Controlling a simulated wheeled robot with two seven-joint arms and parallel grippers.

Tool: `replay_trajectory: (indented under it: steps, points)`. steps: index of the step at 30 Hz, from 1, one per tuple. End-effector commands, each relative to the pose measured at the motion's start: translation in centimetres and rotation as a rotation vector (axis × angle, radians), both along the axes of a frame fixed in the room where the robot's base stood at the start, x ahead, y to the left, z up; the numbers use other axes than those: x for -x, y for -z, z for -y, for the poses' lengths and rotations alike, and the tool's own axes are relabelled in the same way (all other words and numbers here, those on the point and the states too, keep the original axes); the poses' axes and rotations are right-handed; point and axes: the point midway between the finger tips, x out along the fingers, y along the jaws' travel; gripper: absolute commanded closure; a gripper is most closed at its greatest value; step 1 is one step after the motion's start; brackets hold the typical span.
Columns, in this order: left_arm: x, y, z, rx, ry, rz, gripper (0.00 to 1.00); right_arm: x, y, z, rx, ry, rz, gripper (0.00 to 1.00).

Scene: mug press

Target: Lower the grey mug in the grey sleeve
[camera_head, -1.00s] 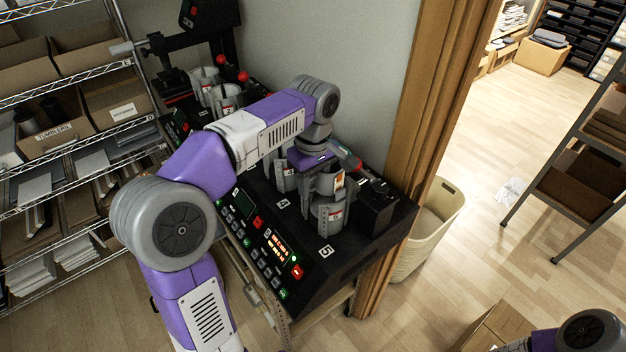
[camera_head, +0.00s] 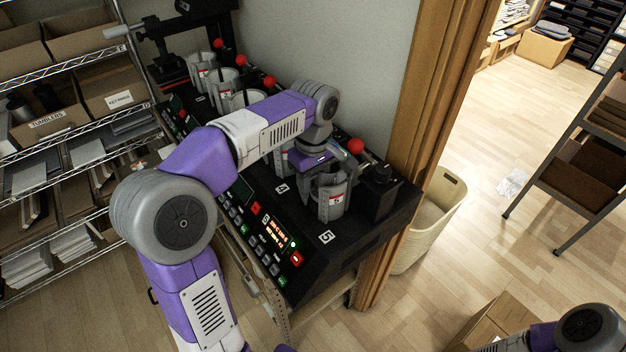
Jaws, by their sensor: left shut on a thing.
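My left gripper (camera_head: 315,168) points down over the station marked 5 at the right end of the black press and is shut on the grey mug (camera_head: 329,181). My right gripper is out of view; only part of my right arm shows at the lower right.
The black press (camera_head: 345,245) has a red-knobbed lever (camera_head: 356,146) close right of my gripper. More sleeves (camera_head: 224,88) stand in a row to the back left. A wooden door frame (camera_head: 425,110) and a cream bin (camera_head: 432,220) are to the right.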

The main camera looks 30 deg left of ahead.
Motion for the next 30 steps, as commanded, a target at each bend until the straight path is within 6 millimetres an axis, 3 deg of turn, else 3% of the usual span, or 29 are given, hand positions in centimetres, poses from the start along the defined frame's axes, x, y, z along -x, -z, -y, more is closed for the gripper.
replay_trajectory:
  steps: [5, 6, 11, 21, 30]
  points:
    - [0.0, -0.1, 0.0, 0.0, 0.0, 0.001, 0.96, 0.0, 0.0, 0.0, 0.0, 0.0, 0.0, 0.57]
    - [0.0, -0.1, 0.0, 0.0, 0.0, 0.001, 0.54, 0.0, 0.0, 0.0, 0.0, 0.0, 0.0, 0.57]
    - [0.0, 0.0, 0.0, 0.0, 0.0, 0.001, 0.29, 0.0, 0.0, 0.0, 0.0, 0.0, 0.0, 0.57]
    - [0.0, -0.4, 0.0, 0.0, -0.001, 0.0, 0.29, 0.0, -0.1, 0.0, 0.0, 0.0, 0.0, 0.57]
    - [-0.1, -5.1, 0.0, 0.0, 0.0, 0.003, 0.29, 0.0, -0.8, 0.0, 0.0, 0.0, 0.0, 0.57]
